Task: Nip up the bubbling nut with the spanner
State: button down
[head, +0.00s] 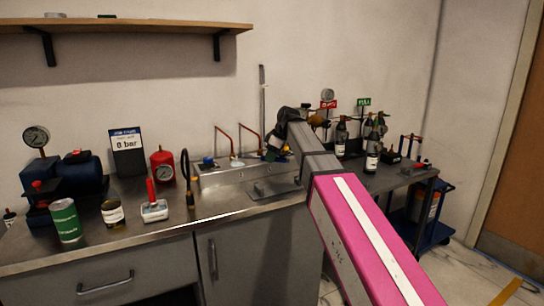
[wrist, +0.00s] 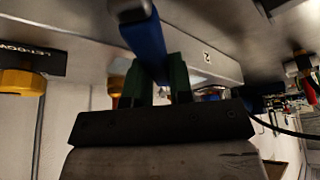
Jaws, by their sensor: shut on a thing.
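My gripper (wrist: 160,82) shows in the wrist view with its two green fingers shut on the blue handle of the spanner (wrist: 148,45). The handle runs up to a grey end at the top edge. A brass nut (wrist: 16,82) is at the left, apart from the gripper, and another brass piece (wrist: 116,84) is partly hidden behind the left finger. In the head view my arm reaches over the grey rig block (head: 215,180) with its bent copper tubes (head: 224,132). My arm hides part of the block and most of the spanner there. I cannot see bubbles on any nut.
Several dark bottles (head: 372,158) stand at right. A shelf (head: 120,27) is above. The front edge has little free room.

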aim_at(261, 157)
jog(key=shift+a, duration=0.15)
dwell(0.4)
jog(key=shift+w+a, duration=0.25)
jog(key=shift+a, duration=0.7)
jog(key=shift+w+a, duration=0.2)
jog(key=shift+a, duration=0.85)
dwell(1.0)
jog(key=shift+s, duration=0.1)
dwell(0.4)
jog(key=shift+s+a+m+t, duration=0.2)
jog(key=shift+s+a+m, duration=0.05)
jog(key=shift+s+m, duration=0.4)
jog(key=shift+s+a+m+t, duration=0.2)
jog(key=shift+s+m, duration=0.35)
jog(key=shift+s, duration=0.05)
jog(key=shift+s+a+m, duration=0.1)
jog(key=shift+s+m, duration=0.15)
jog(key=shift+m, duration=0.05)
jog(key=shift+w+d+n, duration=0.3)
jog(key=shift+w+n, duration=0.5)
jog(key=shift+w, duration=0.05)
dwell(0.4)
jog(key=shift+d, duration=0.15)
dwell(0.5)
